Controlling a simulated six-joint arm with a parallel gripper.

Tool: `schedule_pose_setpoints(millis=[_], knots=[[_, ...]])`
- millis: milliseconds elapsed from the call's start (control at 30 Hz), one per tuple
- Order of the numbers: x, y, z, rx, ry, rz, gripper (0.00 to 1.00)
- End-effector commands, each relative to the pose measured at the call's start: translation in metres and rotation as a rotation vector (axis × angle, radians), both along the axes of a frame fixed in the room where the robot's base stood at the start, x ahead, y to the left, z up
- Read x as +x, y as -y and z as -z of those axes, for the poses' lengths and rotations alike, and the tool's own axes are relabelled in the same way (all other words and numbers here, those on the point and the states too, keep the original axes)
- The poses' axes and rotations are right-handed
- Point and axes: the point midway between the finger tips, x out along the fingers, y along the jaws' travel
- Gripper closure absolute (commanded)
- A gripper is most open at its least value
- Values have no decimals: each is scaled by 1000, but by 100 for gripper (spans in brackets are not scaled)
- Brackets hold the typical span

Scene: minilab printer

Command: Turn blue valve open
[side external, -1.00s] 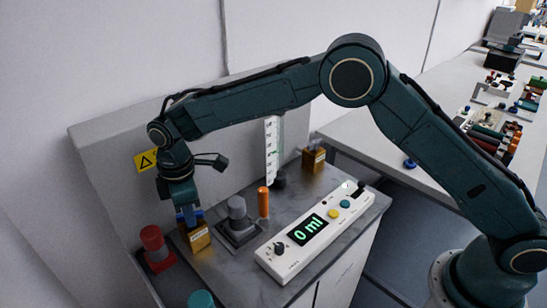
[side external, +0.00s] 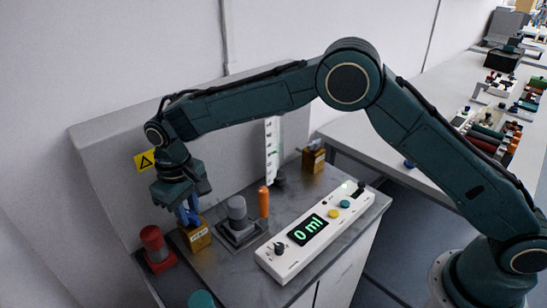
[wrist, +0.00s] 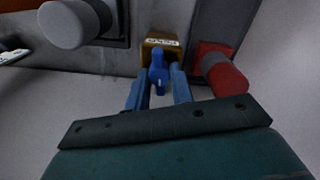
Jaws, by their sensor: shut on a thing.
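The blue valve (wrist: 158,75) has a blue handle on a brass-coloured block (side external: 197,236) with a small label, on the left part of the bench. In the wrist view the handle lies between the two blue fingers of my gripper (wrist: 159,88), with its tip toward the camera. My gripper (side external: 188,211) comes down from above at the valve in the side view and is shut on the blue handle. In the side view the blue fingers and the handle blend together, so the handle's exact angle is hard to tell there.
A red knob (side external: 153,242) stands just left of the valve and a grey knob (side external: 238,212) just right. An orange cylinder (side external: 263,201), a white console (side external: 314,234) reading "0 ml", a graduated tube (side external: 272,150) and a second brass block (side external: 313,160) stand further right. A teal round object (side external: 201,300) is in front.

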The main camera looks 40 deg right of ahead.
Motion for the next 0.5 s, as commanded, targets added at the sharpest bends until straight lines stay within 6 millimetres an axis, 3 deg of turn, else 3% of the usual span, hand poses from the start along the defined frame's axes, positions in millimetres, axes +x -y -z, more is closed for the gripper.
schedule_pose_setpoints(millis=[500], knots=[[0, 0, -2, 1, 1, 194, 100]])
